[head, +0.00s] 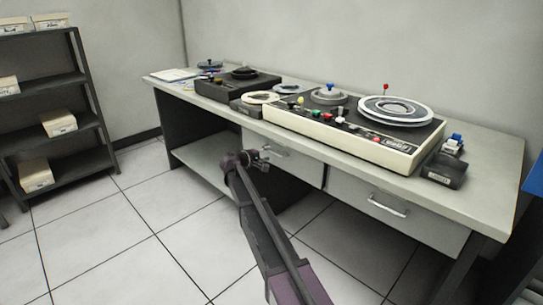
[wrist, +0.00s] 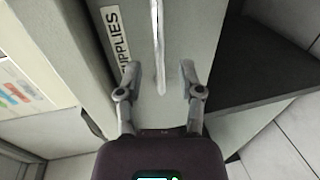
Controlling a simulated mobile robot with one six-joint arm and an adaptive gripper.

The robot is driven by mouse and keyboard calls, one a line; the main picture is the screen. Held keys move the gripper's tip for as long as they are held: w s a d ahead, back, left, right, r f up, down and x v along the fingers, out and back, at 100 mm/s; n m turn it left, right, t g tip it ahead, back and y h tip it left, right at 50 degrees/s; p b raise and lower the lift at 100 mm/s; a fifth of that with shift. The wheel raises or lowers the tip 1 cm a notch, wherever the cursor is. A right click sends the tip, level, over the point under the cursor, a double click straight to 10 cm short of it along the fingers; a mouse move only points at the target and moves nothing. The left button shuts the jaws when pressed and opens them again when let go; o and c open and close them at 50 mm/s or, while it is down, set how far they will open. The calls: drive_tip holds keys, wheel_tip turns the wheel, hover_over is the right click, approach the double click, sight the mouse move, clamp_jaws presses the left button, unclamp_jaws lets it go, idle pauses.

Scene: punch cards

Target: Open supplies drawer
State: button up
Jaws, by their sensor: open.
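The supplies drawer (head: 300,168) is the left grey drawer under the desk top, and its front looks flush with the desk. In the wrist view its front (wrist: 176,25) carries a white label reading "SUPPLIES" (wrist: 117,40). A pale bar handle (wrist: 158,40) runs up the picture from between my fingers. My gripper (wrist: 159,72) is open, one finger on each side of the handle's line; I cannot tell whether either finger touches it. In the head view my gripper (head: 262,157) is at the left part of this drawer and partly hides its handle (head: 277,150).
A second drawer (head: 430,222) with its own handle (head: 388,206) is to the right. The desk top (head: 480,195) above holds a tape machine (head: 350,140) and a dark box (head: 444,170). A shelf rack (head: 85,95) stands far left. The tiled floor in front is clear.

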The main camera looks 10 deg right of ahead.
sight(271, 152)
drive_tip(key=shift+x, duration=1.7)
clamp_jaws()
drive_tip(key=shift+a, duration=0.1)
